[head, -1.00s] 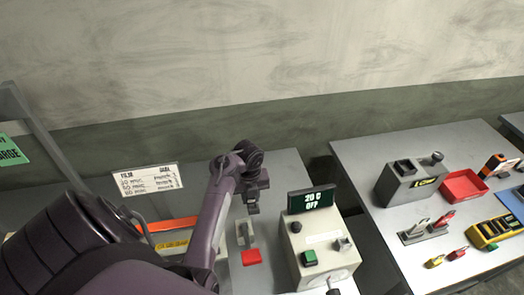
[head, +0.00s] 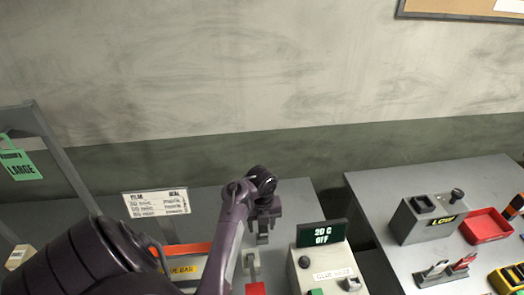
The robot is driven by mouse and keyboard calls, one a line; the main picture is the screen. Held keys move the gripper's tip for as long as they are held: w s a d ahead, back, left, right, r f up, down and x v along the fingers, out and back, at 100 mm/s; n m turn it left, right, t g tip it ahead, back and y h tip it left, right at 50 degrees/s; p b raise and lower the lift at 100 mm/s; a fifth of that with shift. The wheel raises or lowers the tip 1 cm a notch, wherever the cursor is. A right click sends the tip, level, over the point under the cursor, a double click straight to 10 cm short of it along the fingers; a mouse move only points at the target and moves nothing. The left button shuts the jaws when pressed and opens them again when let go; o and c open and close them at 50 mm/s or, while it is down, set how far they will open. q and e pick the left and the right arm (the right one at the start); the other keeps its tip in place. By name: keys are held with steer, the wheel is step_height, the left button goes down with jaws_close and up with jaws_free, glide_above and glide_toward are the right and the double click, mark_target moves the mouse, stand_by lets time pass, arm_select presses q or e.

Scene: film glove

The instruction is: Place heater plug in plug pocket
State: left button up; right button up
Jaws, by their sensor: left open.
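My left gripper (head: 263,238) hangs pointing down over the left table, open, with nothing visible between its fingers. A pale box with a display (head: 322,234) reading "20 C OFF" stands just right of it. A grey upright piece (head: 252,262) with a red part (head: 255,288) is just below the gripper in the picture. I cannot make out the heater plug or the plug pocket for certain; the lower picture edge cuts off the near part of the table. My right gripper is not in view.
A white sign (head: 157,204) and an orange-edged case (head: 180,250) are left of the gripper, partly behind my arm. A grey frame with a green "LARGE" tag (head: 20,165) stands far left. The right table holds a grey "LOW" box (head: 410,225) and a red tray (head: 487,226).

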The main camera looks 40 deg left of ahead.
mark_target(262, 228)
arm_select(q)
step_height(262, 228, up, 8)
steer(key=shift+d, duration=0.15)
steer(key=shift+r+p, duration=0.3)
steer(key=shift+r, duration=0.5)
